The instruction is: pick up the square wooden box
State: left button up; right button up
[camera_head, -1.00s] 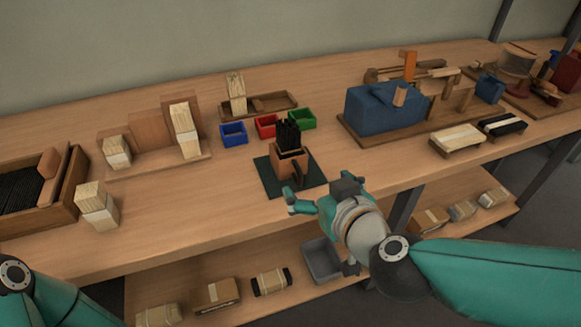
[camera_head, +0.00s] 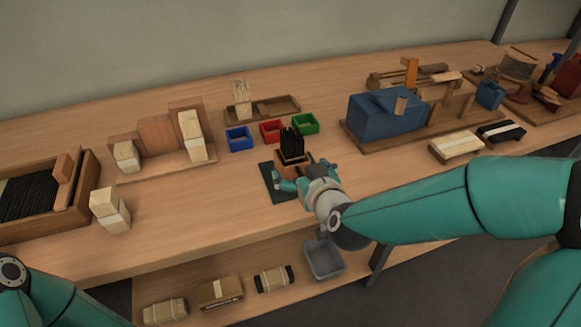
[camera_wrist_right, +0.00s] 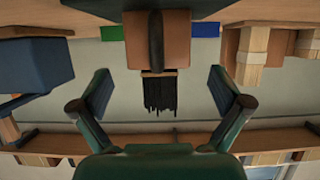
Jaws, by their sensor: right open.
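The square wooden box (camera_head: 288,168) stands upright on a dark green mat (camera_head: 270,187), with a bundle of black bristles (camera_head: 292,145) rising from its top. In the right wrist view the box (camera_wrist_right: 178,40) appears upside down at the top centre, with a dark upright piece (camera_wrist_right: 155,40) on its near face and the bristles (camera_wrist_right: 160,93) pointing down. My right gripper (camera_head: 291,184) is open at the near side of the box. Its two fingers (camera_wrist_right: 160,92) are spread wide to either side of the bristles in the wrist view. My left gripper is out of view.
Blue (camera_head: 239,140), red (camera_head: 271,131) and green (camera_head: 306,124) bins stand just behind the box. A blue machine (camera_head: 385,118) is to the right. A wooden block (camera_head: 110,210) and a tray of black bristles (camera_head: 35,200) are left. The table between is clear.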

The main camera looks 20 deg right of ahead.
aim_at(295, 161)
jog(key=shift+r+x, duration=0.1)
jog(key=shift+x, duration=1.3)
jog(key=shift+r+x, duration=0.15)
jog(key=shift+x, duration=1.2)
jog(key=shift+w, duration=0.1)
jog(key=c, duration=1.3)
jog(key=shift+r, duration=0.2)
notch_tip(295, 161, up, 20)
jog(key=p, duration=0.9)
jog(key=shift+p, duration=0.35)
jog(key=shift+f, duration=0.2)
